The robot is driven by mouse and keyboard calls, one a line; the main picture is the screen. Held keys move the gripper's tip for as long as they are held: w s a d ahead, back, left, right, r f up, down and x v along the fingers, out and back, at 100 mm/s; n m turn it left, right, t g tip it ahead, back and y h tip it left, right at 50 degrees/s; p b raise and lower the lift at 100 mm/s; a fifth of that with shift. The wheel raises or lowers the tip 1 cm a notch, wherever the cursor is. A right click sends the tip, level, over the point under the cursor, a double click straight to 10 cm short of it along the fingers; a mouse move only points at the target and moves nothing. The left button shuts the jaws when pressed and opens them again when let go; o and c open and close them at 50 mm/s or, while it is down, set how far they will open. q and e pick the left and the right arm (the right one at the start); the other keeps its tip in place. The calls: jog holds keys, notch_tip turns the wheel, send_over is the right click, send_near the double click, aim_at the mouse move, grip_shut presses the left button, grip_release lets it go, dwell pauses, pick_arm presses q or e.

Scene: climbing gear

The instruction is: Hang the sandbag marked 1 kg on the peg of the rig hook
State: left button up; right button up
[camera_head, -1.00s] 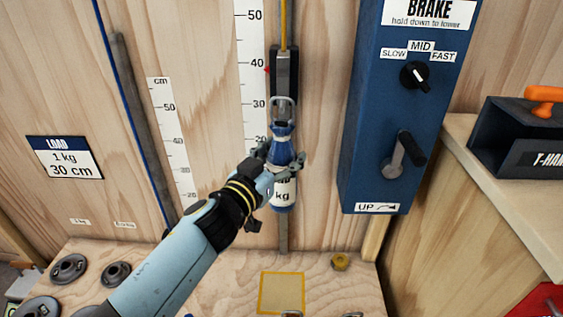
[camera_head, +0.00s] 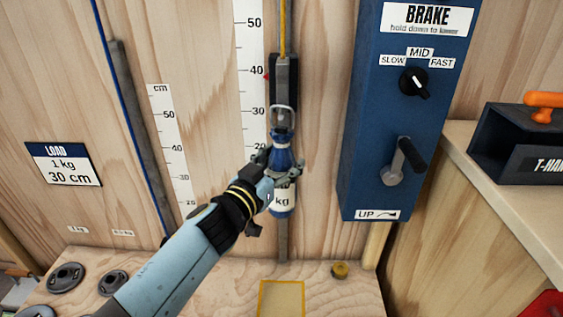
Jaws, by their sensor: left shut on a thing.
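The sandbag (camera_head: 283,207) is a blue bag with a white label; only "kg" reads clearly, as my gripper hides the rest. My left gripper (camera_head: 283,172) is shut on its upper blue part and holds it upright in front of the vertical rail. A metal ring (camera_head: 283,119) stands above the bag's neck, at the lower part of the dark rig hook block (camera_head: 284,82). I cannot tell whether the ring is over the peg, because the peg itself is hidden. My right gripper is not in view.
A blue brake box (camera_head: 405,120) with a knob and crank stands right of the rail. A load card (camera_head: 63,164) reads 1 kg, 30 cm. Round weights (camera_head: 66,278) lie at lower left.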

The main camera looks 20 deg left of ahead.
pick_arm(q)
jog(key=shift+r, duration=0.2)
jog(key=o, duration=1.8)
jog(key=shift+f, duration=0.1)
jog(key=shift+f, duration=0.2)
jog(key=v, duration=1.2)
jog(key=s+a+f+n+g+y, duration=0.1)
jog(key=s+a+f+g, duration=0.15)
jog(key=s+f, duration=0.55)
jog(key=s+a+f+n+g+y, duration=0.1)
jog(key=s+a+f+g+y, duration=0.2)
jog(key=f, duration=1)
jog(key=s+a+f+n+g, duration=0.1)
jog(key=s+a+f+g, duration=0.15)
jog(key=s+f, duration=0.6)
jog(key=s+a+f+g, duration=0.1)
jog(key=s+f+g, duration=0.2)
jog(key=s, duration=0.5)
jog(key=s+a+f+g, duration=0.1)
jog(key=s+f+g, duration=0.2)
jog(key=s+f, duration=0.3)
jog(key=s+a+f+m+g, duration=0.1)
jog(key=s+f+g, duration=0.2)
jog(key=s, duration=0.9)
notch_tip(320, 180, down, 2)
jog(key=shift+s+f+y, duration=0.15)
jog(key=shift+f+y, duration=0.05)
jog(key=shift+y, duration=0.1)
